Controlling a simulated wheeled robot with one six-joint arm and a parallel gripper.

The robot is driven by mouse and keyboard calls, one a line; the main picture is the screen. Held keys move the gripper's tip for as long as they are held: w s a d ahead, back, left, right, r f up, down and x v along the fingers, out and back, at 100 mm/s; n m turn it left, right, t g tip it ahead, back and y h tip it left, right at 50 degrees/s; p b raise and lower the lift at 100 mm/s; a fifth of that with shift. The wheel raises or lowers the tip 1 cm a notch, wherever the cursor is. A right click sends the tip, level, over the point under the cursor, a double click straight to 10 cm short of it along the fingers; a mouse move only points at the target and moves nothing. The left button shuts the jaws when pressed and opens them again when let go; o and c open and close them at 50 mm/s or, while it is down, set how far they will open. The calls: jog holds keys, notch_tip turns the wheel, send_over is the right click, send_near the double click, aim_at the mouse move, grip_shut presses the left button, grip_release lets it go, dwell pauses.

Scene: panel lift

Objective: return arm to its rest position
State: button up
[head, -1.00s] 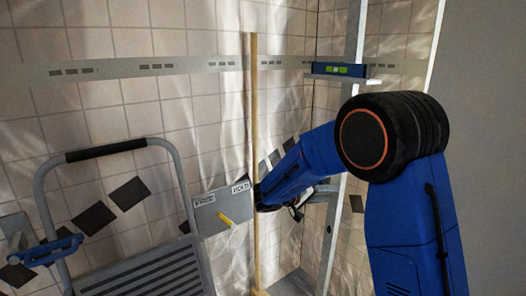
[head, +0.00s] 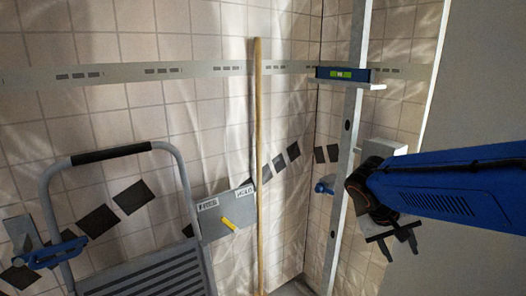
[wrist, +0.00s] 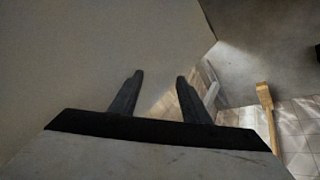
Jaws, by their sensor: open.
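My gripper (head: 394,240) is at the right of the head view, below and right of the blue level, at the end of my blue arm. Its two dark fingers stand apart with nothing between them. They also show apart in the wrist view (wrist: 160,88), in front of a plain pale surface. The gripper appears clear of the wall fittings, though its exact distance from the upright metal post (head: 346,150) cannot be told.
A blue level (head: 342,74) rests on a small ledge at the post. A wooden pole (head: 258,160) stands near a grey panel (head: 225,212) with a yellow handle. A step ladder (head: 110,153) stands at left. A plain grey wall (head: 480,110) is at right.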

jog(key=s+a+f+n+t+y, duration=0.1)
jog(key=s+a+t+y, duration=0.2)
jog(key=s, duration=1.1)
jog(key=a+y, duration=0.3)
jog(key=shift+s+a+f, duration=0.2)
jog(key=shift+s, duration=0.15)
